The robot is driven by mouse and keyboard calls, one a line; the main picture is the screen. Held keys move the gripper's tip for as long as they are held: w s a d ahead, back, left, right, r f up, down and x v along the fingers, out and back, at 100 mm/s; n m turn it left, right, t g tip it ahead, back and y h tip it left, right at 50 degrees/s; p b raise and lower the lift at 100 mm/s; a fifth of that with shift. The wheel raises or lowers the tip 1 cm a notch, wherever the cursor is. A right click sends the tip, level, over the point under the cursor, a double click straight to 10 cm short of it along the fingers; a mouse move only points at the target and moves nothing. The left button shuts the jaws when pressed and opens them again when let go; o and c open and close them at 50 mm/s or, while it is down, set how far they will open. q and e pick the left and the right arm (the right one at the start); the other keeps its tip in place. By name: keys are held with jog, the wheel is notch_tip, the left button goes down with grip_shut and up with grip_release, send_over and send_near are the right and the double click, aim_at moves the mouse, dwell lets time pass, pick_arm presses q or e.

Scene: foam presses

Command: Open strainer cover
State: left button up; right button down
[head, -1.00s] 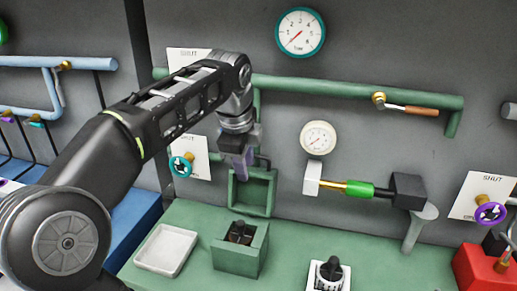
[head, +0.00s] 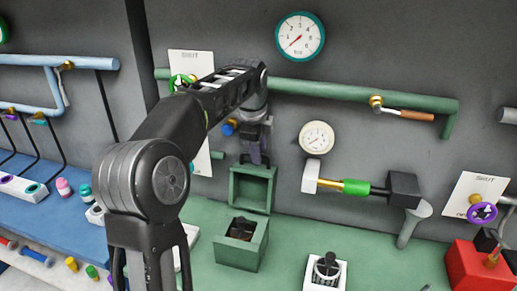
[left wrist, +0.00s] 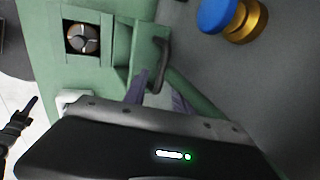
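The green strainer box (head: 240,257) stands open on the green bench, with a dark round part inside. Its green square cover (head: 268,188) stands raised behind it, near the wall. In the left wrist view the box (left wrist: 103,40) is at upper left, and the cover (left wrist: 147,48) has a dark curved handle (left wrist: 164,62). My left gripper (head: 256,157) is at the cover's top edge. In the left wrist view its two fingers (left wrist: 158,95) are spread, with the handle's end between or close to them; contact is unclear.
A green pipe (head: 330,89) and gauges (head: 317,138) are on the wall. A blue knob (head: 228,128) sits just left of my gripper. A green-banded rod fitting (head: 355,187) is at right. A white base with a black knob (head: 327,270) stands on the bench.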

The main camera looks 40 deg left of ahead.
pick_arm(q)
jog(key=shift+c, duration=0.2)
grip_shut()
dwell(1.1)
